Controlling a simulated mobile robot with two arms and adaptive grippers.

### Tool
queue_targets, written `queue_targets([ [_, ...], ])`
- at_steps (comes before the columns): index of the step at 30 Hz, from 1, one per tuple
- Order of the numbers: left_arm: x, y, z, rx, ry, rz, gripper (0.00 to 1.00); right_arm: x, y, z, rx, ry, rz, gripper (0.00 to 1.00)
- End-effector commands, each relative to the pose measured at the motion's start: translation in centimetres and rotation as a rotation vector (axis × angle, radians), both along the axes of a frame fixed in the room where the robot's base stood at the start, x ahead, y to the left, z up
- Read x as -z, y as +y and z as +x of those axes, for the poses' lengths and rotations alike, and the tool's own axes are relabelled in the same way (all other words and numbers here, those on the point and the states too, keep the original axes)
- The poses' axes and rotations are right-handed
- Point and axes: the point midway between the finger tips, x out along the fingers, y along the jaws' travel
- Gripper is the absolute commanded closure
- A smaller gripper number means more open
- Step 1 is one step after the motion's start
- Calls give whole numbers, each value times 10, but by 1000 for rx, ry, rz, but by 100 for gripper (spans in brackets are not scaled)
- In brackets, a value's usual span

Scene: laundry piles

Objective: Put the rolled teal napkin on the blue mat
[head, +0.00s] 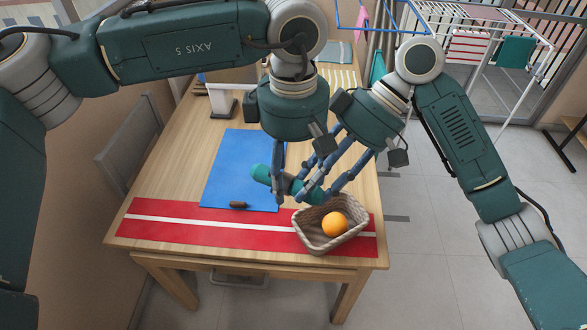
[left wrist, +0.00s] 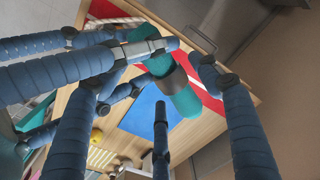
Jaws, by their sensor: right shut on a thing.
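The rolled teal napkin (head: 261,173) is held off the table beside the right edge of the blue mat (head: 232,150), tilted, with fingers hiding its middle. In the left wrist view the napkin (left wrist: 186,101) shows a dark band around it. My right gripper (head: 317,190) is shut on the napkin, toward its right end. My left gripper (head: 281,192) is close beside the right one, with its fingers spread around the napkin; in the left wrist view its fingers (left wrist: 178,85) stand apart from it. The mat lies flat on the table.
A wicker basket (head: 312,243) with an orange (head: 335,224) stands at the table's front right on a red runner (head: 190,229). A small brown object (head: 238,205) lies on the mat's front edge. A grey chair (head: 130,150) stands left. Most of the mat is clear.

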Motion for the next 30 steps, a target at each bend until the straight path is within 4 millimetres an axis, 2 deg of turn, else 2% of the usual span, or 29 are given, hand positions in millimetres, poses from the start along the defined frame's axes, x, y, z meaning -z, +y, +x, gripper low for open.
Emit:
queue_targets([
  [1, 0, 0, 0, 0, 0, 0, 48, 0, 0, 0, 0, 0, 0, 89],
  [6, 0, 0, 0, 0, 0, 0, 82, 0, 0, 0, 0, 0, 0, 89],
  [10, 0, 0, 0, 0, 0, 0, 85, 0, 0, 0, -1, -1, 0, 89],
  [11, 0, 0, 0, 0, 0, 0, 89, 0, 0, 0, -1, -1, 0, 55],
  [12, 0, 0, 0, 0, 0, 0, 94, 0, 0, 0, -1, -1, 0, 47],
  [14, 0, 0, 0, 0, 0, 0, 94, 0, 0, 0, -1, -1, 0, 37],
  [24, 0, 0, 0, 0, 0, 0, 95, -3, -2, 1, 1, -1, 0, 37],
  [30, -1, 0, 0, 0, 0, 0, 95, -25, -18, 10, 2, -2, 0, 37],
])
